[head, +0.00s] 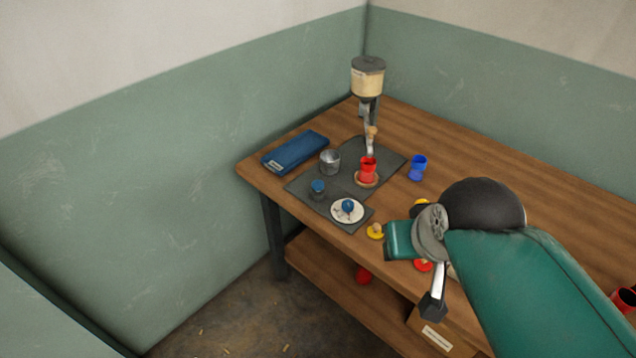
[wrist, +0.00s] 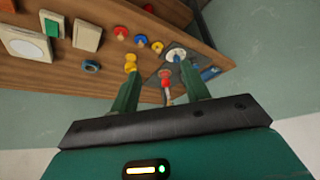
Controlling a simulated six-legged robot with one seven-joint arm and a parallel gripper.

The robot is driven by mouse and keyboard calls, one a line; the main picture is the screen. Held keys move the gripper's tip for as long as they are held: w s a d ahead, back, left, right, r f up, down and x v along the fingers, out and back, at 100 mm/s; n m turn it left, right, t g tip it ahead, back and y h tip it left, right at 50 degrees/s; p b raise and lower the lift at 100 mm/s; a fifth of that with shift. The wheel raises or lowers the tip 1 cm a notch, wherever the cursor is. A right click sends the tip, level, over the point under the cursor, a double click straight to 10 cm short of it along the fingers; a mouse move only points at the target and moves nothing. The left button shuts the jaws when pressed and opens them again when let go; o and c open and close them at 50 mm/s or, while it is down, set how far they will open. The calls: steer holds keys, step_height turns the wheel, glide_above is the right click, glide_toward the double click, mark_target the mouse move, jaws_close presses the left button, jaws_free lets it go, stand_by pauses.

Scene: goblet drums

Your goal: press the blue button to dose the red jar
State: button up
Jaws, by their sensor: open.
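The red jar (head: 367,170) stands upright on a small round coaster on the grey mat, below the dispenser (head: 368,80). A blue round-topped button (head: 348,205) sits on a white disc at the mat's near corner. A smaller dark-blue knob (head: 317,186) is left of it on the mat. In the wrist view, tilted round, the blue button (wrist: 177,57) on its disc shows near the right fingertip, and a red piece (wrist: 165,78) shows between the fingers. My gripper (wrist: 160,71) is open with nothing in it; its fingertips cannot be made out in the head view.
A metal cup (head: 330,162) and a blue box (head: 296,151) stand left of the jar; a blue cup (head: 417,167) stands right. A yellow piece (head: 375,231) lies near the front edge. Switch-like panels (wrist: 87,34) show in the wrist view. The table's back right is clear.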

steer(key=shift+c, duration=0.5)
jaws_close()
stand_by(1.1)
